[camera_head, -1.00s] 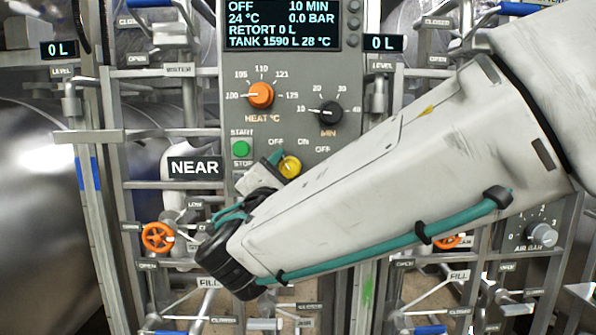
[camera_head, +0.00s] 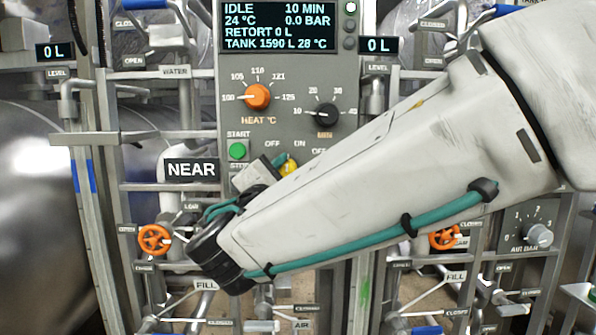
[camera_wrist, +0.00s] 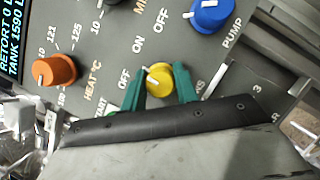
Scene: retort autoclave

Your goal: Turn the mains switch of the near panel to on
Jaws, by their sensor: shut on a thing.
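The near panel (camera_head: 345,75) is a grey control face beside a NEAR sign (camera_head: 191,170); its screen (camera_head: 278,27) reads IDLE. The mains switch is a yellow knob (camera_wrist: 158,82) with a white pointer mark. In the wrist view the mark points up and left, between the OFF and ON labels. My gripper (camera_wrist: 161,85) has its two teal fingers on either side of the knob, shut on it. In the head view my gripper (camera_head: 281,163) is at the knob (camera_head: 288,169), which is partly hidden by my arm.
An orange heat knob (camera_head: 257,97), a black minutes knob (camera_head: 325,116) and a green start button (camera_head: 238,151) are close by. A blue pump knob (camera_wrist: 212,14) is near the fingers. Orange valve wheels (camera_head: 154,240) and metal pipes surround the panel.

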